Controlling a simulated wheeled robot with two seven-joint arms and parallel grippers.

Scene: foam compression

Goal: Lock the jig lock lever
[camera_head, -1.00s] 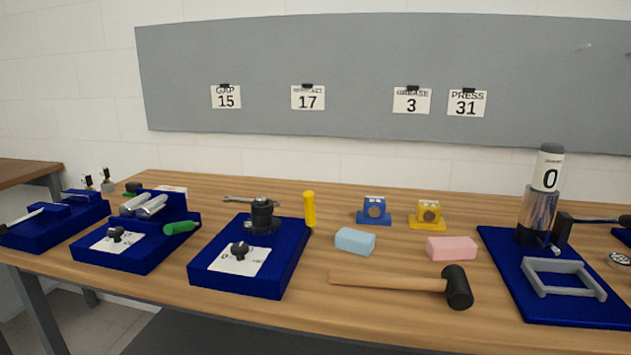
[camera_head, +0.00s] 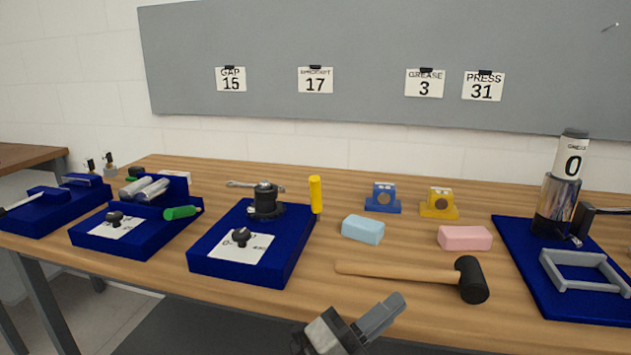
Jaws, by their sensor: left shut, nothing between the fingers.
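My left gripper (camera_head: 388,312) shows at the bottom centre, in front of the table edge. It is shut and empty, pointing up and right, well apart from the fixtures. A yellow upright handle (camera_head: 316,195) stands at the right rear of the middle blue fixture (camera_head: 208,263), beside a black cylindrical part (camera_head: 265,200). No label tells which handle is the jig lock lever. My right gripper is not in view.
A mallet (camera_head: 400,271) lies in front of a light blue block (camera_head: 363,229) and a pink block (camera_head: 465,238). A blue holder (camera_head: 382,197) and a yellow holder (camera_head: 439,202) stand behind. A press with a grey frame (camera_head: 585,270) is at the right.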

